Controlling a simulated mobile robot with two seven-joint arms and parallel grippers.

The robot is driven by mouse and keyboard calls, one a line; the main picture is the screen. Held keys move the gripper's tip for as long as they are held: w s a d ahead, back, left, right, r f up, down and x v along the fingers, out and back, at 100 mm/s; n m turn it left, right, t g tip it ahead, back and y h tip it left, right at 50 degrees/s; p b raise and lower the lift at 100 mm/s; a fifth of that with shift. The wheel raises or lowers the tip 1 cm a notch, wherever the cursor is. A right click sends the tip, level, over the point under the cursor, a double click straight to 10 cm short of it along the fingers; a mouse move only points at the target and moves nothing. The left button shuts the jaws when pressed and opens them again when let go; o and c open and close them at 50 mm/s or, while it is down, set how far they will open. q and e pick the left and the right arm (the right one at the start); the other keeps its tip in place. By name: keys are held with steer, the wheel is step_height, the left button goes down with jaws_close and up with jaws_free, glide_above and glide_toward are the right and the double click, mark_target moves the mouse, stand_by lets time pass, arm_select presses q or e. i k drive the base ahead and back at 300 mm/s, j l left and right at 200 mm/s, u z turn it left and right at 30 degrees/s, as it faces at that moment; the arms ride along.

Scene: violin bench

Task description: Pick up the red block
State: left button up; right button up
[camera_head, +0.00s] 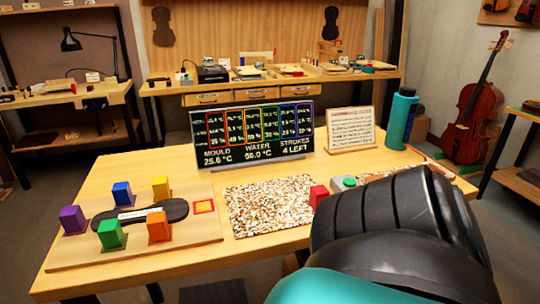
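The red block (318,195) stands upright at the right edge of a speckled brown-and-white mat (262,228) on the wooden workbench. I cannot tell whether it rests on the mat or just beside it. One of my arms, black and teal, fills the lower right foreground, just right of and in front of the block. Its gripper is not visible. My other gripper is also out of view.
A wooden board (85,258) at left holds purple, blue, yellow, green and orange blocks around a dark piece, plus a red-framed yellow square. A grey box with a green button (349,182) sits right of the block. A display (253,134), a card stand and a teal bottle (400,118) stand behind.

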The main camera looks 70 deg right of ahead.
mark_target(317, 194)
steer(key=z, duration=2.45)
